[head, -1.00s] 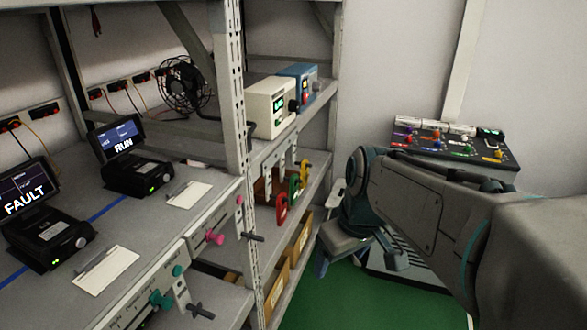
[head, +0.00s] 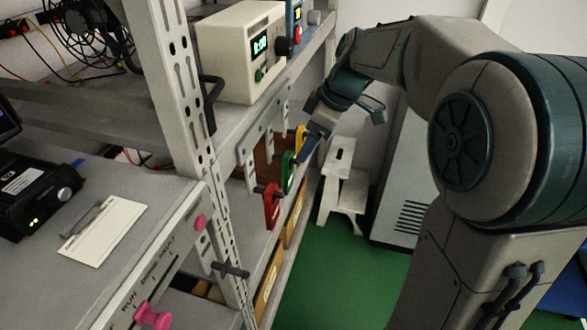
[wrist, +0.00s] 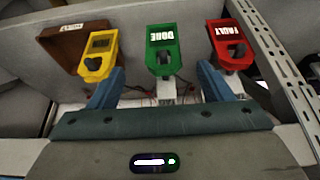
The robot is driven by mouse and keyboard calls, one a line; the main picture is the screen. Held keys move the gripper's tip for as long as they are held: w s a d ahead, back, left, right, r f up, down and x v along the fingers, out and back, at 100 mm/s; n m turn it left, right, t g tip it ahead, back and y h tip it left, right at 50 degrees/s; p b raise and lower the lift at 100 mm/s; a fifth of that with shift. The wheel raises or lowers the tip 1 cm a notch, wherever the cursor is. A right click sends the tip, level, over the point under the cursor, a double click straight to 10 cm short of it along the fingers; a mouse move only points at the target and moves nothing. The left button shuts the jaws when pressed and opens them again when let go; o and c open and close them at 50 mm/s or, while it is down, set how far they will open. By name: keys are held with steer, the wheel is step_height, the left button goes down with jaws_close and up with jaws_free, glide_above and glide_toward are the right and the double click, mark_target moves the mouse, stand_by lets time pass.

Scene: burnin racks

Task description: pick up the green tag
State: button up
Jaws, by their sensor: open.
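My gripper (head: 307,150) is beside the tags, to the right of the green one in the head view. In the wrist view my gripper (wrist: 160,72) is open, with its two blue fingers apart. The green tag lies in line with the gap between them, the yellow tag (wrist: 98,55) by the left finger and the red FAULT tag (wrist: 231,45) by the right. Contact cannot be told.
A cream instrument box (head: 243,55) stands on the shelf above the tags. A perforated rack post (head: 178,90) rises to their left. A brown box (wrist: 72,44) is behind the yellow tag. A white step stool (head: 343,185) stands on the green floor.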

mark_target(290, 170)
steer(key=x, duration=0.2)
steer(key=a+x, duration=0.1)
steer(key=x, duration=0.2)
steer(key=shift+s, duration=0.15)
steer(key=shift+b+x, duration=0.3)
steer(key=shift+x, duration=2.75)
steer(key=shift+d+f, duration=0.1)
steer(key=shift+d, duration=0.05)
steer(key=shift+c, duration=0.3)
steer(key=c, duration=1)
